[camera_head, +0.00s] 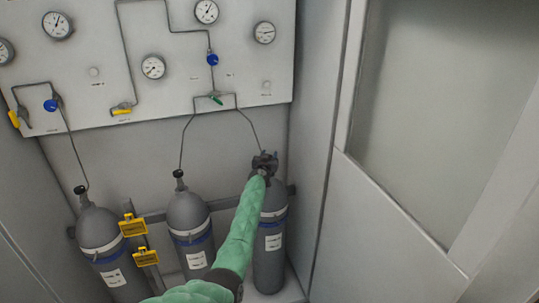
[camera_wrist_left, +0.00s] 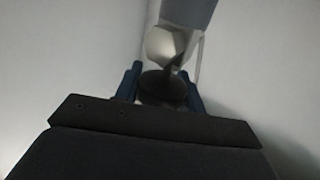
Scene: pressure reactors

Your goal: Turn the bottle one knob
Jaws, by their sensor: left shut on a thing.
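Three grey gas bottles stand in a row in the head view: a left one (camera_head: 100,235), a middle one (camera_head: 188,215) and a right one (camera_head: 271,240). Their labels are too small to read. My left gripper (camera_head: 265,157) is at the top of the right bottle, shut on its knob. In the left wrist view the dark round knob (camera_wrist_left: 163,86) sits between the two blue fingers (camera_wrist_left: 162,84). The middle bottle's knob (camera_head: 179,174) and the left bottle's knob (camera_head: 80,190) are free. My green-sleeved arm covers part of the right bottle.
A white wall panel (camera_head: 120,60) with gauges, thin pipes and blue, yellow and green valve handles is above the bottles. A rail (camera_head: 222,204) runs behind the bottles, with yellow tags (camera_head: 132,227) near the left one. A cabinet wall (camera_head: 318,130) stands close on the right.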

